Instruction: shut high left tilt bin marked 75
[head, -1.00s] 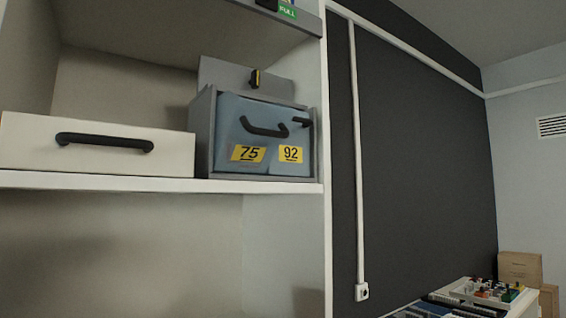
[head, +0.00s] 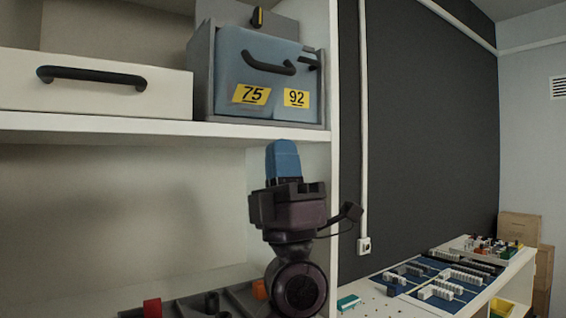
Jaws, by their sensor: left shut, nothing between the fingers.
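The tilt bin marked 75 (head: 236,78) is the left of two blue-grey bins in a grey housing (head: 202,75) on the shelf. Its front leans out past its neighbour, so it stands tilted open, with a black bar handle near its top. The bin marked 92 (head: 300,83) is at its right, partly covered by bin 75. My left gripper (head: 284,147) points up with blue fingertips shut and empty. In the picture it is just below the shelf edge, beneath the bins, and apart from them. My right gripper is out of view.
The white shelf board (head: 120,126) runs between my gripper and the bins. A white drawer (head: 95,85) with a black handle is left of them. A dark divided tray (head: 185,305) lies below. A table with trays (head: 375,305) stands at the right.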

